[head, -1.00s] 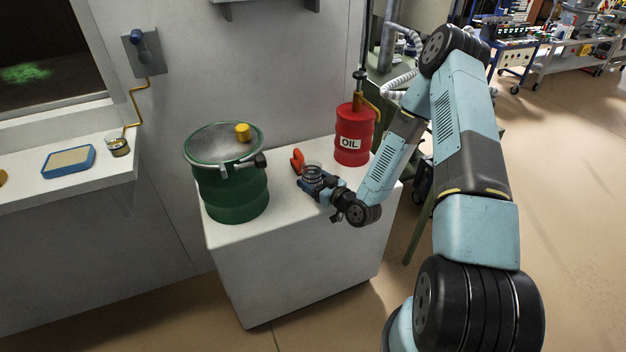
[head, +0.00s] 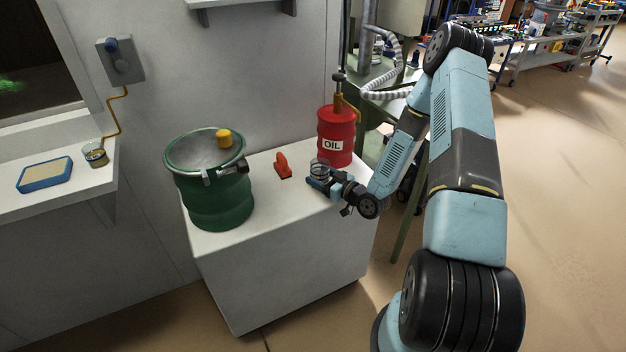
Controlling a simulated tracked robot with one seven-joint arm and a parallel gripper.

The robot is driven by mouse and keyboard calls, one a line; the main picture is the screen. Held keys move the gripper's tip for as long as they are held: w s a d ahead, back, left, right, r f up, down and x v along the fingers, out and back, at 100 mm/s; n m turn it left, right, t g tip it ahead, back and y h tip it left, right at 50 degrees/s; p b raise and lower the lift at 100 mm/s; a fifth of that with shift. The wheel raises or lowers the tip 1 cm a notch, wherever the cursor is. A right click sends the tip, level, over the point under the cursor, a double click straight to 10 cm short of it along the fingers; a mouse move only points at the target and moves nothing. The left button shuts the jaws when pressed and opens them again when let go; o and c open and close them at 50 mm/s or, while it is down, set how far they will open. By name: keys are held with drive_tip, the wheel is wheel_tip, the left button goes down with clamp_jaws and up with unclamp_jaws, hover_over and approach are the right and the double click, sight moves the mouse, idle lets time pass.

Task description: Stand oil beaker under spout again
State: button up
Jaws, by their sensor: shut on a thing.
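A clear glass beaker (head: 320,168) is held in my gripper (head: 318,178), which is shut on it. The beaker looks upright; I cannot make out what is in it. It is low over or on the white cabinet top, and I cannot tell whether it touches. A red drum labelled OIL (head: 336,137) stands at the back right of the top, just behind and right of the beaker.
A green drum (head: 212,205) with a clamped rim and yellow cap stands at the left of the white cabinet (head: 283,270). A small red object (head: 283,165) lies between the drums. A small glass (head: 95,155) and blue tray (head: 45,175) sit on the left ledge.

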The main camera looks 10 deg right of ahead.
drive_tip(key=w+d, duration=0.1)
drive_tip(key=d, duration=0.4)
drive_tip(key=w+d, duration=0.1)
drive_tip(key=d, duration=0.1)
drive_tip(key=shift+w+d+f, duration=0.25)
drive_tip(key=shift+w+d, duration=0.05)
drive_tip(key=shift+d, duration=0.05)
drive_tip(key=shift+w+d+f, duration=0.15)
drive_tip(key=shift+w+d, duration=0.1)
drive_tip(key=shift+d, duration=0.6)
drive_tip(key=shift+w+d+f, duration=0.1)
drive_tip(key=shift+w+d, duration=0.15)
drive_tip(key=shift+d, duration=0.55)
drive_tip(key=shift+w+d+f, duration=0.15)
drive_tip(key=shift+w+d, duration=0.1)
drive_tip(key=shift+d, duration=0.6)
drive_tip(key=shift+c, duration=1.1)
drive_tip(key=shift+f, duration=0.1)
drive_tip(key=shift+f, duration=0.4)
drive_tip(key=o, duration=1.7)
drive_tip(key=shift+c, duration=0.2)
drive_tip(key=shift+o, duration=0.2)
drive_tip(key=shift+d, duration=0.1)
